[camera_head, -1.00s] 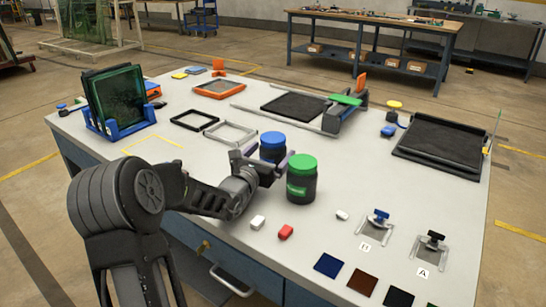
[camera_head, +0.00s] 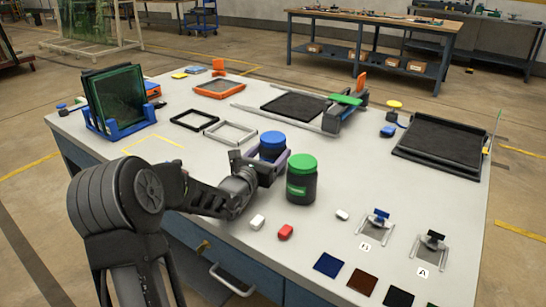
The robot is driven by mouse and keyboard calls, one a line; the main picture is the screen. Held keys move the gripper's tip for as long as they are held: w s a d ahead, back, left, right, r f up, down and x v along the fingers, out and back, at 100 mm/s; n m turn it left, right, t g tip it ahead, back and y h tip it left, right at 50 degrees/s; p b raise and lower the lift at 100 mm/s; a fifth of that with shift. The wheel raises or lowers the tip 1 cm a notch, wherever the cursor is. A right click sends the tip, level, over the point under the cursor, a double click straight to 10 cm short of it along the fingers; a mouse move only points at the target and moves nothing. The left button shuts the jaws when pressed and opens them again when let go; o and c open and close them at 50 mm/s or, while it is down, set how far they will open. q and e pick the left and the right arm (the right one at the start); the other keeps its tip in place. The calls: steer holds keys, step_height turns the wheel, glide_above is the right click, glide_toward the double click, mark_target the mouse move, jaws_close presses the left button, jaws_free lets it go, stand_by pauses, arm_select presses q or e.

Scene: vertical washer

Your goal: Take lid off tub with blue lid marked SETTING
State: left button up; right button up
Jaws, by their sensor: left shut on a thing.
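The tub with the blue lid (camera_head: 272,139) stands near the middle of the table, with the lid on top. The SETTING marking cannot be read here. My left gripper (camera_head: 268,165) reaches in from the left and is shut on this tub, its fingers around the dark body below the lid. The gripper hides much of the tub's lower part. A second tub with a green lid (camera_head: 301,178) and a green label stands close by on the right, apart from the blue lid. My right gripper is not in view.
Empty frames (camera_head: 230,133) lie behind. A blue rack (camera_head: 120,126) holds glass at the left.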

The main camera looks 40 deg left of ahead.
arm_select(q)
steer(key=c, duration=0.7)
steer(key=shift+r, duration=0.15)
step_height(320, 180, up, 10)
steer(key=shift+f+p, duration=0.1)
steer(key=shift+p, duration=0.35)
steer(key=o, duration=1)
jaws_close()
